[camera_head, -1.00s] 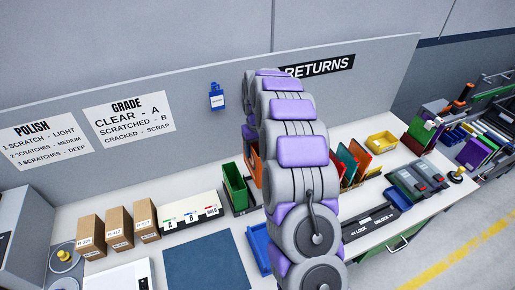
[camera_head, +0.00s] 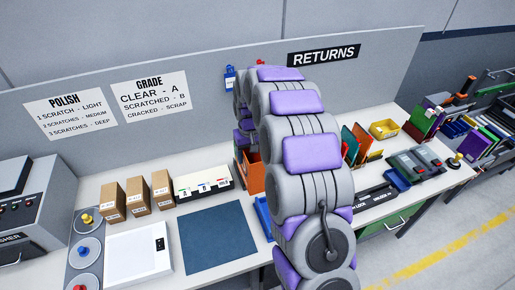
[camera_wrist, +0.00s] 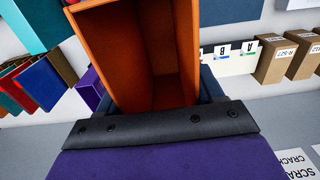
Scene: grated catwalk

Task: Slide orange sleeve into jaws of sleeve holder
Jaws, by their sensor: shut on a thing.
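The orange sleeve (camera_wrist: 158,55) is a deep, hollow orange box, seen through its open end in the wrist view. Orange also shows in the head view (camera_head: 252,177), just left of my arm. My gripper (camera_wrist: 160,98) shows as a purple pad with a black bolted strip at the bottom of the wrist view. Dark blue-grey pieces flank the orange sleeve just beyond it. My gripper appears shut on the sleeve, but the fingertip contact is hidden. My arm covers much of this area in the head view. I cannot clearly make out the sleeve holder or its jaws.
Cardboard boxes (camera_head: 137,194) and a white labelled divider (camera_head: 203,182) stand to the left. A blue mat (camera_head: 217,237) lies in front. Coloured folders (camera_head: 362,145), a yellow bin (camera_head: 384,130) and grey devices (camera_head: 417,163) are to the right. A partition stands behind.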

